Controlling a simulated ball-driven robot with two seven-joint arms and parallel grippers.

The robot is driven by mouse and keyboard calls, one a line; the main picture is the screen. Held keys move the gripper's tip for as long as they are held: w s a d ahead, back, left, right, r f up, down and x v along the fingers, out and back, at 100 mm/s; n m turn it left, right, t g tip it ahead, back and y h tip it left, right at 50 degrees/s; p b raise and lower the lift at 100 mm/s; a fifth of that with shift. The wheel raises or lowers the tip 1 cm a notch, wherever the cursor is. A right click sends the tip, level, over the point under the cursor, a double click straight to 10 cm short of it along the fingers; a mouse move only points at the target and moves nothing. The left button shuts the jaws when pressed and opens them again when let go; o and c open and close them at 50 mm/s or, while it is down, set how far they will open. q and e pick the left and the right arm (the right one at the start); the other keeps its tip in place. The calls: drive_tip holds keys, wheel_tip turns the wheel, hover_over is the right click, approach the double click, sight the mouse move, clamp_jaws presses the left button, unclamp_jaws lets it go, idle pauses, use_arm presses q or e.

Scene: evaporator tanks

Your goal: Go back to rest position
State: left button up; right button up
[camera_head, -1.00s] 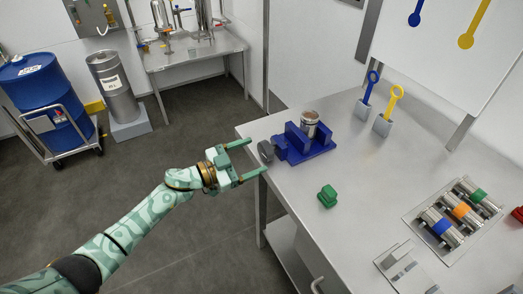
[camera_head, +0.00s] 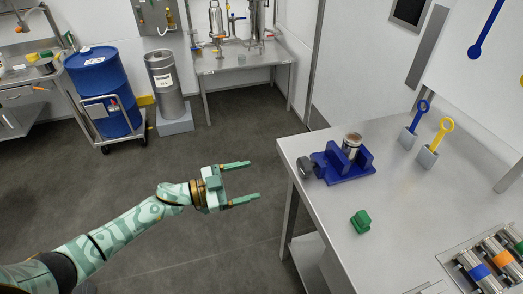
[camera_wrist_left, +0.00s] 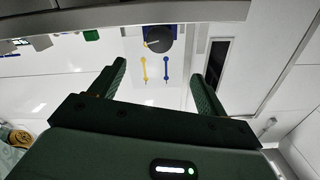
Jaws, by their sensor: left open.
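My left gripper (camera_head: 247,181) is open and empty. In the head view it is over the floor, to the left of the steel table (camera_head: 317,148) and apart from it. The left wrist view also shows its two fingers (camera_wrist_left: 160,88) spread apart with nothing between them. A blue vise (camera_head: 343,174) with a grey knob sits on the table, and a metal cylinder (camera_head: 352,143) stands upright in it. My right gripper is not in view.
A green block (camera_head: 361,221) lies on the table. Blue (camera_head: 416,122) and yellow (camera_head: 435,143) ring-handled tools stand in grey blocks behind it. A tray of banded cylinders (camera_head: 487,266) is at lower right. A blue drum (camera_head: 104,93) and steel keg (camera_head: 165,86) stand at left. Open floor surrounds my left arm.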

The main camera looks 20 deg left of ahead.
use_arm(q)
drive_tip(key=w+a+f+n+t+y, duration=0.3)
drive_tip(key=w+a+f+y, duration=0.1)
drive_tip(key=a+f+y, duration=0.45)
drive_tip(key=s+a+f+n+g+y, duration=0.25)
drive_tip(key=s+f, duration=0.35)
drive_tip(key=f, duration=0.4)
drive_tip(key=s+a+f+n+g+y, duration=0.1)
drive_tip(key=s+a+f+y, duration=0.25)
drive_tip(key=s+f, duration=0.4)
drive_tip(key=s+d+f+n+g, duration=0.1)
drive_tip(key=s+f+g, duration=0.2)
drive_tip(key=s+f, duration=0.5)
drive_tip(key=s+f+n+g, duration=0.1)
drive_tip(key=s+f+g, duration=0.3)
drive_tip(key=s, duration=0.7)
drive_tip(key=s+d+f+n+g, duration=0.1)
drive_tip(key=s+d, duration=0.3)
drive_tip(key=s, duration=0.6)
drive_tip(key=s+d+f+g, duration=0.1)
drive_tip(key=s+d+f, duration=0.2)
drive_tip(key=s, duration=0.7)
drive_tip(key=shift+s+d+f+n, duration=0.25)
drive_tip(key=shift+d+f+n, duration=0.15)
drive_tip(key=shift+d, duration=0.3)
